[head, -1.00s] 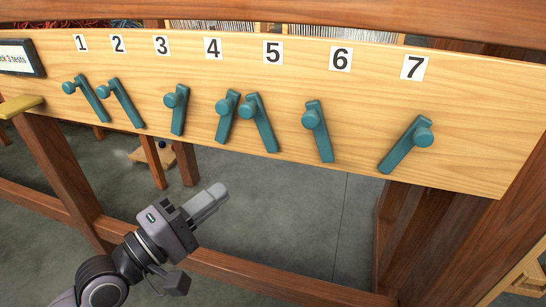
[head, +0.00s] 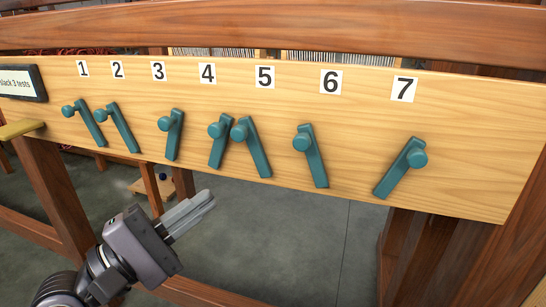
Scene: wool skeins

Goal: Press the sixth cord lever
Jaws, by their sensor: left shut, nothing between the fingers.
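The sixth cord lever (head: 312,158) is a teal bar with a round knob near its top, on the light wooden board (head: 460,150) below the number 6 label (head: 331,81). It leans with its top to the left. My left gripper (head: 208,197) is shut and empty. It is below the board, left of and lower than the sixth lever in the picture, and apart from it. My right gripper is not in view.
The fifth lever (head: 256,150) is left of the sixth and the seventh lever (head: 402,167) is right of it. Several more levers line the board's left part. Dark wooden posts (head: 58,195) stand below. Grey floor (head: 300,235) shows beneath the board.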

